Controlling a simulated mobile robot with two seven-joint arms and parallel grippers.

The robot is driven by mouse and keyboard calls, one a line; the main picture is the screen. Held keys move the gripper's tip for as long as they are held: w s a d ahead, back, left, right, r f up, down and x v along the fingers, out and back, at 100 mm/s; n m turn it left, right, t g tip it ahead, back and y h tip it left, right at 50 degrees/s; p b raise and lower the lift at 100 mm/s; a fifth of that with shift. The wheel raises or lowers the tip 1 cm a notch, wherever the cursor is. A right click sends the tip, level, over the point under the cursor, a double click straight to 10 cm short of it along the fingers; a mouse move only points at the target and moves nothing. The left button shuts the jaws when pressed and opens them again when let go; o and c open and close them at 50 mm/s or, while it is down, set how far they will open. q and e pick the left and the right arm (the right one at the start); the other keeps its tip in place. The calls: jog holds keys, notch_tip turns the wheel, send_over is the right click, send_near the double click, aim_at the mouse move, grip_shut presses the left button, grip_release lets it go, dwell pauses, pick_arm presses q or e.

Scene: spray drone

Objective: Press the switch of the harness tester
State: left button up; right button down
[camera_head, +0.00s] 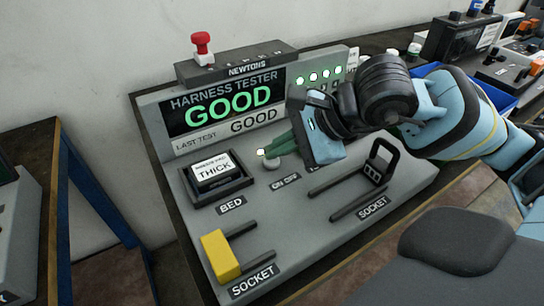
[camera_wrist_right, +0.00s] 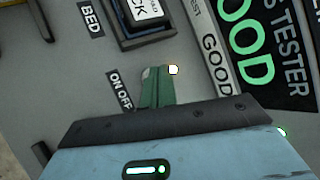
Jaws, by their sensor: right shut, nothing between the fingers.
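The harness tester (camera_head: 300,235) is a grey sloped panel in the middle of the head view. Its dark screen (camera_head: 217,103) reads GOOD in green, and the LAST TEST strip also reads GOOD. A grey round switch (camera_head: 271,164) sits above the ON OFF label (camera_head: 284,182), and a lit white lamp (camera_head: 261,152) is beside it. My right gripper (camera_head: 270,150) is shut and empty, its green fingertips right at the switch. In the right wrist view, the fingertips (camera_wrist_right: 157,84) cover most of the switch; contact is not clear. My left gripper is not in view.
The panel also holds a black bed with a THICK block (camera_head: 212,172), a yellow block (camera_head: 220,257) at one socket, and a black handle (camera_head: 382,160) at the other. A red button (camera_head: 202,44) tops the housing. Blue bins and other equipment stand behind my right arm.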

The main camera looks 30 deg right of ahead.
aim_at(278, 160)
dwell(0.3)
pick_arm(q)
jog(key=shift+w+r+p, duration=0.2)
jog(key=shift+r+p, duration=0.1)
jog(key=shift+p, duration=0.05)
pick_arm(e)
jog(key=shift+r, duration=0.55)
